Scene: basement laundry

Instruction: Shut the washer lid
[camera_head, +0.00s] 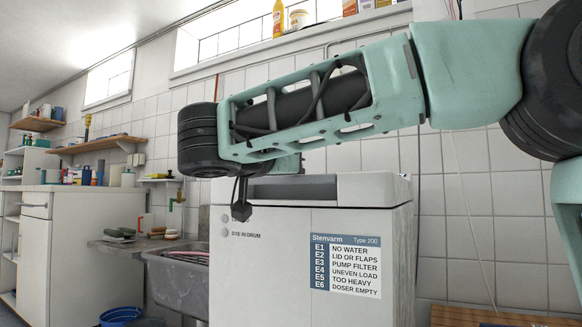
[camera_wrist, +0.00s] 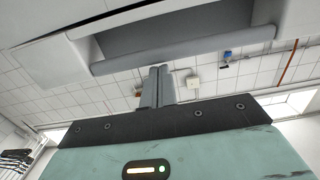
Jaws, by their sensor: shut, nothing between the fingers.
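The washer (camera_head: 225,285) is a white top-loading cabinet with an error-code label, standing in the middle of the head view. Its grey lid section (camera_head: 292,190) shows as a strip at the top front, partly behind my arm; how far the lid stands open is unclear there. In the wrist view, which looks upside down, the white washer top (camera_wrist: 55,62) and a long grey lid edge (camera_wrist: 185,50) lie along a darker grey recess. My gripper (camera_wrist: 157,85) is shut and empty, its fingertips close to that grey edge; contact cannot be told.
A grey sink (camera_head: 178,280) stands left of the washer, with a counter (camera_head: 75,235) and shelves beyond. A window ledge with bottles (camera_head: 278,18) runs above. A tiled wall is behind the washer. A wooden slatted surface (camera_head: 480,316) is at lower right.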

